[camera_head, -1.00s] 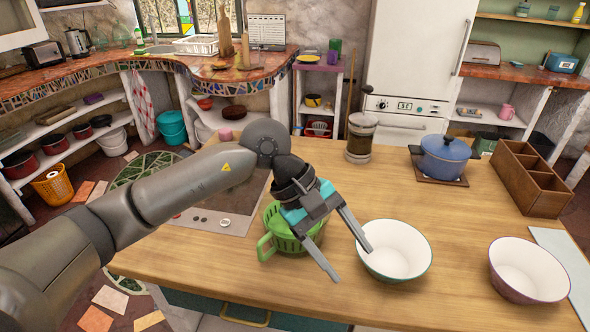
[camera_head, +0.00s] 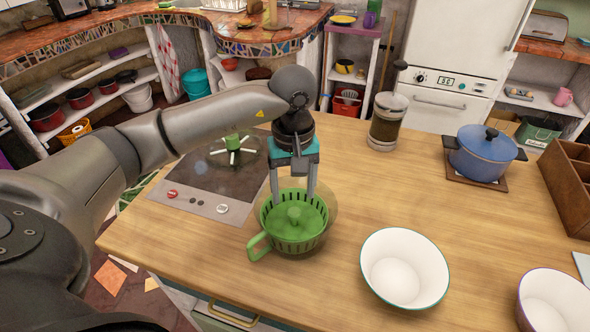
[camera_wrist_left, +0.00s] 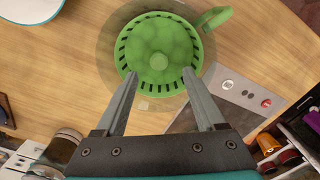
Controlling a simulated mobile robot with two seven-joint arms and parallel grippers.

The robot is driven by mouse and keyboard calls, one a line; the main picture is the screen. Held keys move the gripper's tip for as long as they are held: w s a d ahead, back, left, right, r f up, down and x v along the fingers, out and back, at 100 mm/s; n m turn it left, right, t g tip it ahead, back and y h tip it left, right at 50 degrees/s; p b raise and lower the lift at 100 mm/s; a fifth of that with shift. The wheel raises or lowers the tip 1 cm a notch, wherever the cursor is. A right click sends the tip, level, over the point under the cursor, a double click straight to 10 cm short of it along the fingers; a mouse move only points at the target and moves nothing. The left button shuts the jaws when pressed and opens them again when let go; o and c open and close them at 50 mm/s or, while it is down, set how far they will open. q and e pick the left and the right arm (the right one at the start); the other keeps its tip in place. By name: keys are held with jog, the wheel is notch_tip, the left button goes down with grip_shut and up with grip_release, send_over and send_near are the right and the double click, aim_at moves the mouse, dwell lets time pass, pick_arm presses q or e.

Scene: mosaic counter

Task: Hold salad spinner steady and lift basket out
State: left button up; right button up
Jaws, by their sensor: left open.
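The green slotted basket (camera_head: 265,212), with a central knob and a side handle, sits inside a clear salad spinner bowl (camera_head: 332,208) on the wooden counter. In the left wrist view the basket (camera_wrist_left: 124,58) is filled with rounded green shapes, and the clear bowl (camera_wrist_left: 104,42) surrounds it. My left gripper (camera_head: 292,198) is open and points down over the basket. Its fingertips overlap the basket's far part in the head view; contact cannot be told. In the wrist view the fingertips (camera_wrist_left: 160,74) lie on either side of the knob. My right gripper is out of view.
A white bowl (camera_head: 404,268) stands right of the spinner, another (camera_head: 553,303) at the lower right. A jar (camera_head: 388,122) and blue pot (camera_head: 482,155) stand behind. Counter between is clear.

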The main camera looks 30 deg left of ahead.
aim_at(294, 211)
pick_arm(q)
notch_tip(294, 211, down, 9)
jog(key=shift+f, duration=0.45)
jog(key=shift+w, duration=0.1)
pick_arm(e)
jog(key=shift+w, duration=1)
pick_arm(q)
jog(key=c, duration=0.4)
grip_shut()
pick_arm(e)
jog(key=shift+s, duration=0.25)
